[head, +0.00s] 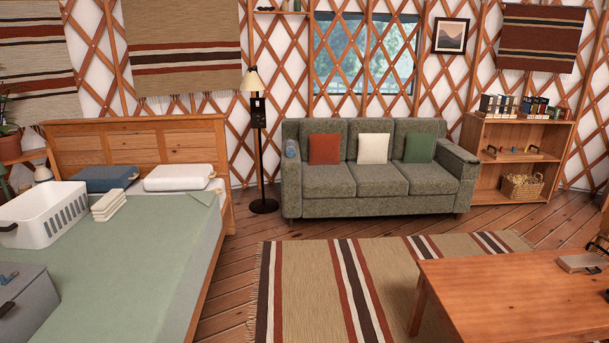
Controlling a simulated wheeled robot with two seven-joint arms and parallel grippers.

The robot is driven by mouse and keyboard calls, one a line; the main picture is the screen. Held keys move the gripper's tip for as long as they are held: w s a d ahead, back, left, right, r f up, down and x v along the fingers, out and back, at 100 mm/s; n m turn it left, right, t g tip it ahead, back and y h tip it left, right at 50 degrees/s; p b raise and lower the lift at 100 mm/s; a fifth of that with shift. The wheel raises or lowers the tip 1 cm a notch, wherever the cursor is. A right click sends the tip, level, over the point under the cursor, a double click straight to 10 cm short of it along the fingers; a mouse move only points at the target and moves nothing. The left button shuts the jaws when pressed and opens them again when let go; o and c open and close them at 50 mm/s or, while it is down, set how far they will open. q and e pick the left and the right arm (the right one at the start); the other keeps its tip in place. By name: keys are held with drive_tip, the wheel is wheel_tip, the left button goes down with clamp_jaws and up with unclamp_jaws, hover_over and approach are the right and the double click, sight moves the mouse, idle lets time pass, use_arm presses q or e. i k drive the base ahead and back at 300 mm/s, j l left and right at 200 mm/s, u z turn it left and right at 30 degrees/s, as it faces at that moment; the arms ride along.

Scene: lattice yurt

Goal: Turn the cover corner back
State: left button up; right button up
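The bed (228,212) stands at the left with a wooden headboard (140,148). A sage green cover (130,262) lies flat over it. Its upper right corner (207,198) lies flat near the pillows, and a strip of white bedding (217,187) shows beyond it. A white pillow (178,177) and a blue pillow (105,178) lie at the head end. The cover's near end is cut off by the frame. I cannot make out either of my grippers.
A white laundry basket (62,222), folded cloths (109,205) and a grey box (30,315) sit on the bed. A floor lamp (259,150) stands beside the headboard. Wooden floor (235,270) is clear between bed and rug (300,290). A low table (510,295) stands at right.

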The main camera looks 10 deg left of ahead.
sight(206, 197)
drive_tip(key=i+j+u, duration=0.25)
drive_tip(key=i, duration=0.65)
drive_tip(key=i+l+u, duration=0.1)
drive_tip(key=i+u, duration=0.15)
drive_tip(key=i, duration=0.65)
drive_tip(key=i+j, duration=0.25)
drive_tip(key=i+j+u, duration=0.15)
drive_tip(key=i, duration=0.3)
drive_tip(key=i+l+z, duration=0.15)
drive_tip(key=z, duration=0.2)
drive_tip(key=i+z, duration=0.2)
drive_tip(key=z, duration=0.15)
